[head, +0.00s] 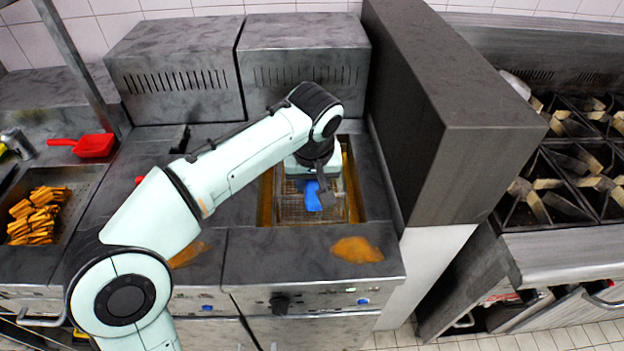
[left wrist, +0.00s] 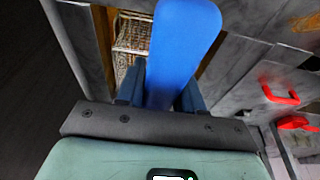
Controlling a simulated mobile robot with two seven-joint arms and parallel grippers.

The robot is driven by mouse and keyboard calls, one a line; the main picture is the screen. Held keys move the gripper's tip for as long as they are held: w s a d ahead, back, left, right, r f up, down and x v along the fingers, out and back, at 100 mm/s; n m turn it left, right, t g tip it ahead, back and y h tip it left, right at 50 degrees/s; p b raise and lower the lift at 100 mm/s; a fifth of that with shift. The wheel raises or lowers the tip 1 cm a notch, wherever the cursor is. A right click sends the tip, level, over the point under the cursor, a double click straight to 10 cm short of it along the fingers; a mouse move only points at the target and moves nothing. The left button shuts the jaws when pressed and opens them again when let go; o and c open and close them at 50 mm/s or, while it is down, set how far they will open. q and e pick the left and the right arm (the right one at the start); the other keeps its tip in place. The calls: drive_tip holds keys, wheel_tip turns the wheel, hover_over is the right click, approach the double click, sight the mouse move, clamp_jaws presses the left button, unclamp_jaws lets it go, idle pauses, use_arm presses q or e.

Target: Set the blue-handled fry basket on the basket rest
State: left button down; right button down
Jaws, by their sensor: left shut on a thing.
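The wire fry basket (head: 292,208) with its blue handle (head: 313,197) is at the fryer well (head: 265,203), in the middle of the head view. My left gripper (head: 323,190) is shut on the blue handle, which also shows large between the fingers in the left wrist view (left wrist: 182,45). Part of the wire basket (left wrist: 131,38) shows beyond it there. My arm covers the back of the well and basket. I cannot tell how high the basket sits relative to the oil. I cannot make out the basket rest. My right gripper is not in view.
A tall grey partition (head: 445,130) stands right of the fryer, with a burner range (head: 570,180) beyond. Two vented steel housings stand behind. A red scoop (head: 95,145) and a fries tray (head: 75,180) are at left. An orange stain (head: 357,249) marks the front ledge.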

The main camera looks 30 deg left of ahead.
use_arm(q)
drive_tip(key=shift+r, duration=0.1)
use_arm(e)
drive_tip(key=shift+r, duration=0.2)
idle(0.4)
use_arm(q)
drive_tip(key=c, duration=0.6)
unclamp_jaws()
drive_tip(key=shift+c, duration=0.2)
drive_tip(key=p+v, duration=0.3)
drive_tip(key=v, duration=0.9)
drive_tip(key=shift+r+p, duration=0.3)
drive_tip(key=shift+p, duration=0.1)
drive_tip(key=shift+s+d+r, duration=0.1)
drive_tip(key=shift+s+r, duration=0.05)
drive_tip(key=shift+r, duration=0.2)
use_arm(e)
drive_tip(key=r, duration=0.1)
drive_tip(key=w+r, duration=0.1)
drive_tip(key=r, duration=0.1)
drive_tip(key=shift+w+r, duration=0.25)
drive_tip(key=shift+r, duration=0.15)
